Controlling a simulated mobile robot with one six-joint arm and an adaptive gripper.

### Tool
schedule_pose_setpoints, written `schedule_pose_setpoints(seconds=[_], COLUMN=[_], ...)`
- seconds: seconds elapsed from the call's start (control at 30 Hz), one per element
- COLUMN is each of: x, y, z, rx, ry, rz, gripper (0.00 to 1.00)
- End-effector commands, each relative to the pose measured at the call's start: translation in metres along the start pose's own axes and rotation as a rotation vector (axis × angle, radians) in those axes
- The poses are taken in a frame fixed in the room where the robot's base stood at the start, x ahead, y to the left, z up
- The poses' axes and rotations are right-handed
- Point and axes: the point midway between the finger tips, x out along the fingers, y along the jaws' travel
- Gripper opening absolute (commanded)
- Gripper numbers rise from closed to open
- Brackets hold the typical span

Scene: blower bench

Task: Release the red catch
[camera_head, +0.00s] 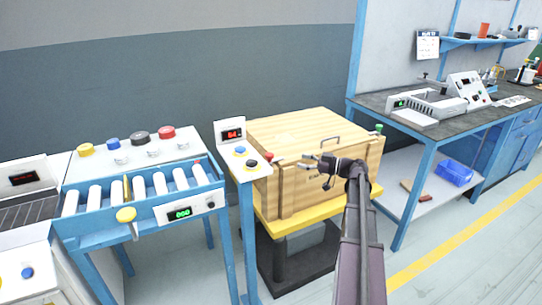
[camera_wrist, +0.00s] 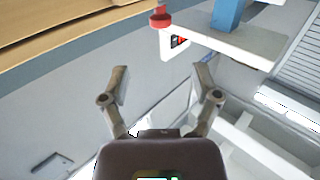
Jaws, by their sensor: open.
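The wooden crate (camera_head: 310,190) has a closed lid with a metal handle on top. A red catch (camera_head: 268,157) shows at its left front corner, close to the post with the buttons. In the wrist view a red cap, apparently the same catch (camera_wrist: 160,19), is at the top centre, beyond my fingertips. My gripper (camera_head: 308,165) is in front of the crate, to the right of the red catch and apart from it. In the wrist view my gripper (camera_wrist: 161,78) has its two fingers spread, with nothing between them.
A green knob (camera_head: 379,129) is at the crate's right corner. The button post (camera_head: 244,168) with a red display stands close at the crate's left. The roller conveyor (camera_head: 140,190) is further left. A blue workbench (camera_head: 390,115) stands at the right. The crate rests on a yellow platform (camera_head: 290,225).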

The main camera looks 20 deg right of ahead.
Motion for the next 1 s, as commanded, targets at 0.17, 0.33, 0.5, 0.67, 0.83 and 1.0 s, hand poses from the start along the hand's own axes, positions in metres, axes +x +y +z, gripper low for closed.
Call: schedule_pose_setpoints(seconds=[0.17,0.33,0.5,0.67,0.83,1.0], x=[0.021,0.046,0.072,0.096,0.116,0.127], y=[-0.001,-0.001,-0.001,-0.001,-0.001,-0.001], z=[0.000,0.000,0.000,0.000,0.000,0.000], rx=[0.000,0.000,0.000,0.000,0.000,0.000], ry=[0.000,0.000,0.000,0.000,0.000,0.000], rz=[-0.003,-0.004,-0.004,-0.004,-0.004,-0.003], gripper=[0.80,0.80,0.80,0.80,0.80,0.80])
